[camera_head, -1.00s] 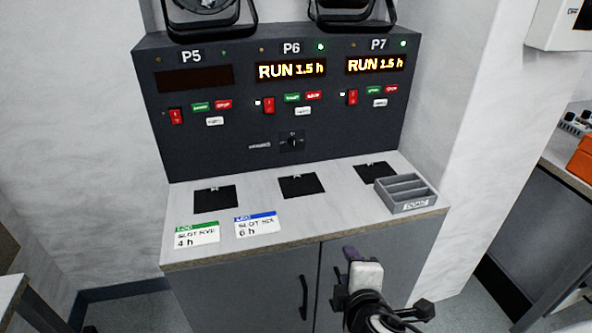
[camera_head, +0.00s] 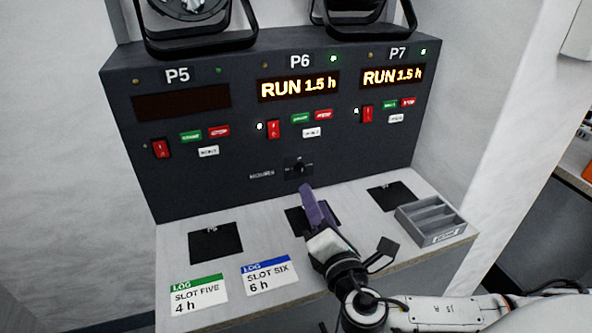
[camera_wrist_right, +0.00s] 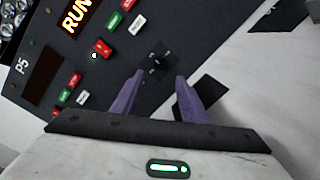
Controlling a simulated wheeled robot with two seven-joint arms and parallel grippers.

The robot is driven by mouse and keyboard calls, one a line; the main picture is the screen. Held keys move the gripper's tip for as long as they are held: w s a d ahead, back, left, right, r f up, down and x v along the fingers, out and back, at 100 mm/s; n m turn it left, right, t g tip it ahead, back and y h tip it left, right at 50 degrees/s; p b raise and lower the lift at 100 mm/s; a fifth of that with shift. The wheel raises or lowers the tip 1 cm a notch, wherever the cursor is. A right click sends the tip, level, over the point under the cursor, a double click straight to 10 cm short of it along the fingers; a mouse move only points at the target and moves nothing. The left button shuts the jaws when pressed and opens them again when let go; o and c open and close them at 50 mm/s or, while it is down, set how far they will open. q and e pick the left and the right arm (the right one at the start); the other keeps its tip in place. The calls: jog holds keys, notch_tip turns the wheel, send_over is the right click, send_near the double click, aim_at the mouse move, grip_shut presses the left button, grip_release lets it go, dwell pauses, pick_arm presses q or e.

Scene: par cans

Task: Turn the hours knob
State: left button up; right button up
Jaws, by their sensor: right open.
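The hours knob (camera_head: 298,168) is a small black dial on the lower middle of the dark panel (camera_head: 230,185), right of its label. In the right wrist view the knob (camera_wrist_right: 157,63) lies just beyond the fingertips, roughly between them. My right gripper (camera_head: 306,188) has purple fingers and is just below and in front of the knob, over the counter. In the right wrist view the gripper (camera_wrist_right: 159,77) is open and empty, its fingers apart from the knob. My left gripper is not in view.
Displays P6 (camera_head: 298,87) and P7 (camera_head: 393,76) read RUN 1.5 h; P5 (camera_head: 182,103) is dark. Red switches and small buttons sit above the knob. Log cards reading 4 h (camera_head: 199,295) and 6 h (camera_head: 270,276) lie on the counter (camera_head: 240,228). A grey tray (camera_head: 433,220) stands right.

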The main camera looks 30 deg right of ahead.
aim_at(303, 172)
jog(key=x, duration=0.9)
jog(key=shift+s+d, duration=0.1)
grip_shut()
